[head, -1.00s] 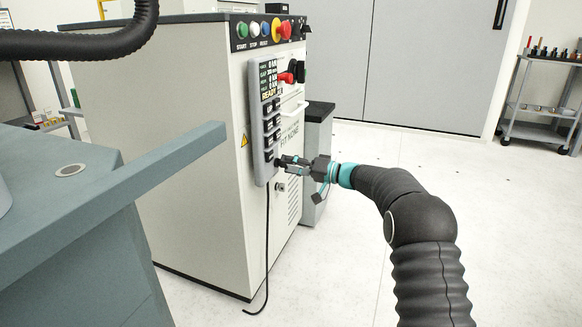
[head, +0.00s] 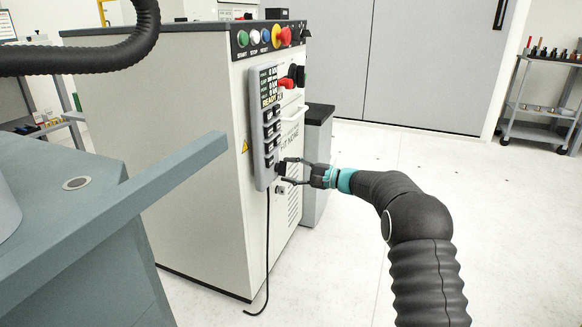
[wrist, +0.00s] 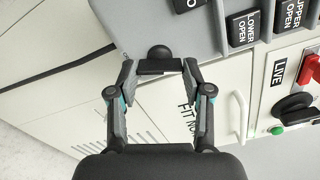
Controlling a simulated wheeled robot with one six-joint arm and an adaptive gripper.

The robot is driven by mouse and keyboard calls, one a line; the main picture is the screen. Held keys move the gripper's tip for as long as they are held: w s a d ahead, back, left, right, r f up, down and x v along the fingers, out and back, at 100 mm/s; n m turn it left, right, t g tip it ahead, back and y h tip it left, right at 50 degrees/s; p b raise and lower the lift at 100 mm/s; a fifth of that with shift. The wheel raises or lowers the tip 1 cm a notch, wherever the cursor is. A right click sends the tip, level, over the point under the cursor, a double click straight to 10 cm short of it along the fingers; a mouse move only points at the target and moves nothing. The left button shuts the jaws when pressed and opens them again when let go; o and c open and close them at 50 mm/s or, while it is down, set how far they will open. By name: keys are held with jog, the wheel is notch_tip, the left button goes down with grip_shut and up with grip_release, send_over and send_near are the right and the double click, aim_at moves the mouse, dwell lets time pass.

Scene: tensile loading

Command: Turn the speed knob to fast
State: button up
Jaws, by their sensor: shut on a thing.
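The grey control pendant (head: 257,130) hangs on the side of the white machine cabinet, with a small display at its top and a column of dark buttons. A black knob (wrist: 158,53) with a dark crossbar sits at the pendant's lower end; in the head view the fingers partly cover it. My gripper (wrist: 160,72) is shut on the knob, one finger at each end of the crossbar. In the head view my gripper (head: 284,171) reaches the pendant's lower end from the right. No speed marking around the knob is readable.
A red-handled switch (head: 287,80) and a white handle (head: 294,113) are on the cabinet front. Buttons and a red emergency stop (head: 283,36) line its top edge. A black cable (head: 267,240) hangs below the pendant.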

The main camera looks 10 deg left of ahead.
jog(key=m+p, duration=0.2)
jog(key=m, duration=0.2)
jog(key=shift+m+p, duration=0.3)
jog(key=shift+m, duration=0.1)
dwell(0.5)
jog(key=o, duration=1.2)
jog(key=shift+c, duration=0.2)
jog(key=s+d, duration=0.1)
jog(key=d, duration=1.1)
jog(key=shift+s, duration=0.35)
